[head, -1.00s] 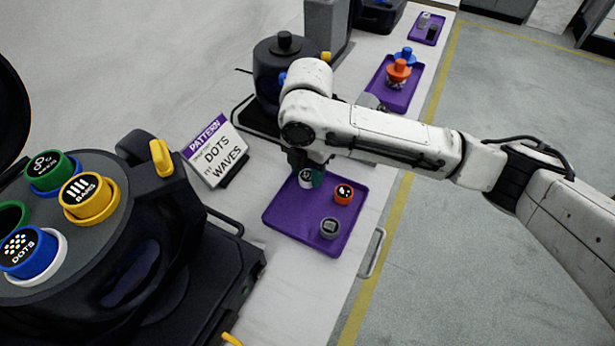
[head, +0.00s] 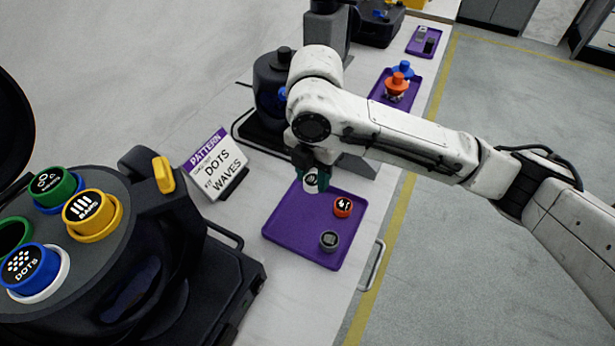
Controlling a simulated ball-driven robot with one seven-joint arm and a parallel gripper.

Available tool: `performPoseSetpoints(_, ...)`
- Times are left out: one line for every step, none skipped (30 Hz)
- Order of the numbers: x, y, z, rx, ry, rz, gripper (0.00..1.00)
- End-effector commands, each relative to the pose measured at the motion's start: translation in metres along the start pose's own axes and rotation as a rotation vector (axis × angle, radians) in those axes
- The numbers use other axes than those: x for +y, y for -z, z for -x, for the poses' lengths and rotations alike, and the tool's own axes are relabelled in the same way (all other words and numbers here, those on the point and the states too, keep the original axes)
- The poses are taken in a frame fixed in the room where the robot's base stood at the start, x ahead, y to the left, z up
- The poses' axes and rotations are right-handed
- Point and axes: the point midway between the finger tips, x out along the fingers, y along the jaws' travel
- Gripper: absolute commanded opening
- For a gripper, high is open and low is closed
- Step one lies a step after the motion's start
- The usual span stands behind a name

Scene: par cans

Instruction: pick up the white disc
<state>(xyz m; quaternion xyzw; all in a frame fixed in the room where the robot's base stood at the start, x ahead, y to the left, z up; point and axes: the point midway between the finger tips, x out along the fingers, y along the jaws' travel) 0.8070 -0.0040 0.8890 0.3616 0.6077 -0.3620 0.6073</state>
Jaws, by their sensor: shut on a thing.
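The white disc (head: 311,183) is in my gripper (head: 318,178), over the far left part of the near purple tray (head: 290,232). It has a dark mark on its face. My gripper is shut on it; the arm link above hides part of the fingers. I cannot tell how far the disc is above the tray. An orange disc (head: 343,207) and a grey disc (head: 329,241) lie on the same tray, apart from the gripper.
A dark machine with colored discs, including a blue DOTS disc (head: 30,268), stands at the left. A PATTERN sign (head: 216,163) stands left of the tray. A farther purple tray (head: 402,105) holds stacked orange and blue pieces. A metal handle (head: 373,266) sticks out at the table edge.

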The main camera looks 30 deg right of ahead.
Motion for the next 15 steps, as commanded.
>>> performPoseSetpoints(-0.009,0.004,0.014,0.001,-0.005,0.002,0.10)
performPoseSetpoints(-0.015,0.006,0.021,0.000,-0.006,0.002,0.10)
performPoseSetpoints(-0.021,0.009,0.031,0.001,-0.006,0.001,0.10)
performPoseSetpoints(-0.027,0.012,0.037,0.000,-0.005,0.002,0.10)
performPoseSetpoints(-0.034,0.014,0.042,-0.002,-0.005,0.001,0.10)
performPoseSetpoints(-0.043,0.018,0.045,-0.002,-0.003,0.001,0.10)
performPoseSetpoints(-0.050,0.020,0.048,-0.003,-0.003,0.000,0.10)
performPoseSetpoints(-0.056,0.023,0.051,-0.003,-0.003,0.000,0.10)
performPoseSetpoints(-0.064,0.026,0.055,-0.005,-0.003,0.001,0.10)
performPoseSetpoints(-0.070,0.029,0.057,-0.004,-0.002,0.000,0.10)
performPoseSetpoints(-0.075,0.031,0.060,-0.004,-0.003,0.001,0.10)
performPoseSetpoints(-0.081,0.034,0.062,-0.003,-0.003,-0.001,0.10)
performPoseSetpoints(-0.085,0.036,0.064,-0.003,-0.002,0.001,0.10)
performPoseSetpoints(-0.089,0.038,0.066,-0.003,-0.002,0.000,0.10)
performPoseSetpoints(-0.094,0.040,0.068,-0.003,-0.001,-0.001,0.10)
